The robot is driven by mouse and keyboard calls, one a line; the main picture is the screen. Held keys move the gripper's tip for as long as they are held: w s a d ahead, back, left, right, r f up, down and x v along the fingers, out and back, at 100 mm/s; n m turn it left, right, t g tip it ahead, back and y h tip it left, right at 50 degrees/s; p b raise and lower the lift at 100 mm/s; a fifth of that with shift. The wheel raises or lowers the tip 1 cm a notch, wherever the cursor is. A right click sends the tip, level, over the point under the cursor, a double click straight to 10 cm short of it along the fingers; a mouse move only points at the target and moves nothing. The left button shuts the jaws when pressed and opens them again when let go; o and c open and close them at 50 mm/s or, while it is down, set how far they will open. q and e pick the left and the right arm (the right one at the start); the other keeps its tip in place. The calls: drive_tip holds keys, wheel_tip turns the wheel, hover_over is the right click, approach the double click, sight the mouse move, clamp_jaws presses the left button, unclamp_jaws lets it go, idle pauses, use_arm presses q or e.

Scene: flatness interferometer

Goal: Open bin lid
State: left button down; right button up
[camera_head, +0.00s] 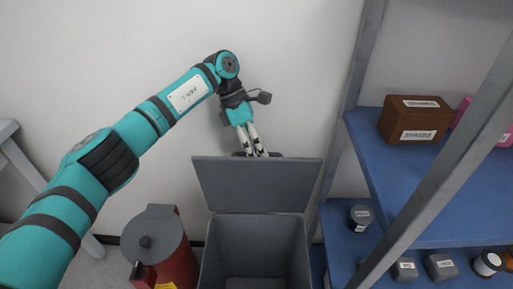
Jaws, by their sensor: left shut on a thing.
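The grey bin (253,238) stands on the floor at the lower middle. Its flat grey lid (258,187) is raised at the back, tilted up, and the inside of the bin shows from above. My left gripper (260,150) points down at the lid's upper edge and is shut on the lid. The fingertips are partly hidden behind that edge. My right gripper is not in view.
A red canister with a grey top (153,236) stands close on the left of the bin. A blue-shelved rack (430,185) with a grey post stands on the right, holding a brown box (415,120) and several small containers. A plain wall is behind.

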use_arm(q)
drive_tip(key=c, duration=1.7)
unclamp_jaws()
drive_tip(key=shift+s+a+f, duration=0.1)
drive_tip(key=shift+a+f, duration=0.05)
drive_tip(key=shift+f, duration=0.45)
drive_tip(key=o, duration=0.4)
drive_tip(key=shift+w+f, duration=0.1)
drive_tip(key=shift+w, duration=0.15)
drive_tip(key=shift+s+r, duration=0.1)
drive_tip(key=shift+r, duration=0.25)
wheel_tip(320, 180, up, 10)
drive_tip(key=shift+f, duration=0.15)
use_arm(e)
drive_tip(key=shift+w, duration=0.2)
